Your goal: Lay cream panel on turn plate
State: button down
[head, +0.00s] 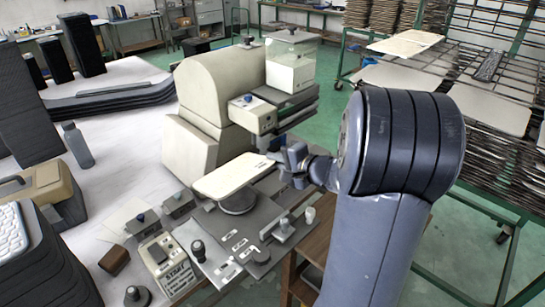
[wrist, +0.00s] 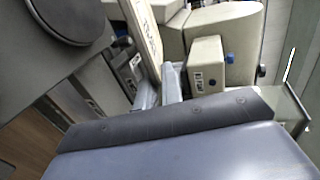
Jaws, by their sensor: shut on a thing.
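The cream panel (head: 232,176) is a flat, pale rounded rectangle, held roughly level. My gripper (head: 279,160) is shut on its right end in the head view. The wrist view shows the panel (wrist: 143,36) nearly edge-on between the fingers of my gripper (wrist: 159,92). The turn plate (head: 239,204) is a round grey disc below the panel, partly hidden by it. In the wrist view the turn plate (wrist: 68,14) is a dark disc, with a visible gap between it and the panel.
A beige machine (head: 218,88) with a clear-sided box (head: 291,66) stands just behind the panel. A control box (head: 164,262) and knobs sit at front left. More pale panels (head: 492,98) lie on a green rack (head: 480,170) at right.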

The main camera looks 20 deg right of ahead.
notch_tip(320, 180, down, 7)
jog(key=b, duration=0.5)
jog(key=shift+r, duration=0.15)
jog(key=shift+b, duration=0.4)
dwell(0.6)
jog(key=shift+b, duration=0.3)
dwell(0.3)
jog(key=c, duration=1.5)
grip_release()
